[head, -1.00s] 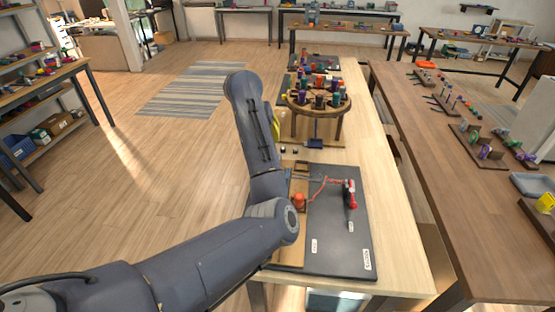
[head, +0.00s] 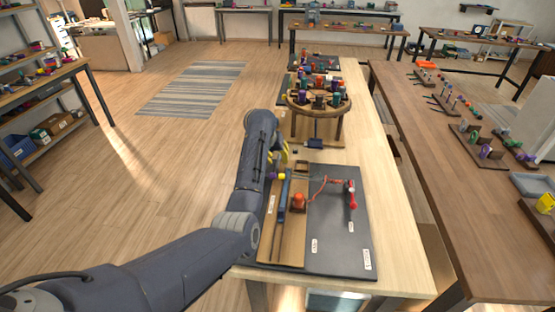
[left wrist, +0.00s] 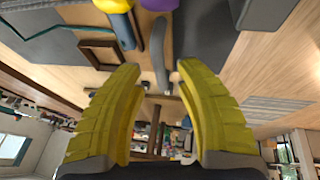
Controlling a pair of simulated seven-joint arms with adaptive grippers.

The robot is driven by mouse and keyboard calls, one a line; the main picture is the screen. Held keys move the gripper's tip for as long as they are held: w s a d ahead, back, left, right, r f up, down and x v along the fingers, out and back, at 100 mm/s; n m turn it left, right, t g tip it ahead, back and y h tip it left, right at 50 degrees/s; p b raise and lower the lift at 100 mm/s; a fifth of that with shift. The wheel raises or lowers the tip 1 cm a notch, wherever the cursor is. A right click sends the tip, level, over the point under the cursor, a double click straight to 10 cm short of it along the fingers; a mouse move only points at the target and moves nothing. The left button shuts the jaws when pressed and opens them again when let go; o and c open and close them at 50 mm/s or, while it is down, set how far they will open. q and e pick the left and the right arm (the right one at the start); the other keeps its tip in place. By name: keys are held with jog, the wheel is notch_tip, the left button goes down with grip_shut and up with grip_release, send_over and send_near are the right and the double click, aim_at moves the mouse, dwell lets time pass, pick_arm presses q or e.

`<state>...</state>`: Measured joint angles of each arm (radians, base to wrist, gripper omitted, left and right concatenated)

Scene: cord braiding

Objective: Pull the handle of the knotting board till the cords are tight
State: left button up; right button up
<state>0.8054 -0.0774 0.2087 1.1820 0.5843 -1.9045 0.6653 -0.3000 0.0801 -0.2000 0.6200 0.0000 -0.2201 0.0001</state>
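The wooden knotting board (head: 293,243) lies on the left part of a dark mat (head: 340,243). It carries a long dark blue bar (head: 284,197) and an orange knob (head: 298,202). A red cord (head: 318,187) runs from near the knob to a red fitting (head: 351,194). I cannot tell which part is the handle. My left gripper (head: 283,157) is by the board's far end, partly hidden by my arm. In the left wrist view its yellow fingers (left wrist: 158,68) are apart. A grey curved bar (left wrist: 161,45) shows between and beyond the fingertips, with a yellow ball (left wrist: 114,5) and purple ball (left wrist: 159,4) above. My right gripper is not in view.
A round wooden stand (head: 318,107) with several coloured spools stands beyond the mat. A small wooden frame (head: 302,167) sits at the mat's far edge. A long brown table (head: 440,170) runs along the right. The pale table's near right part is clear.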

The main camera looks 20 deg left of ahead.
pick_arm(q)
jog(key=shift+w+f, duration=0.2)
jog(key=shift+f, duration=0.2)
grip_shut()
dwell(0.6)
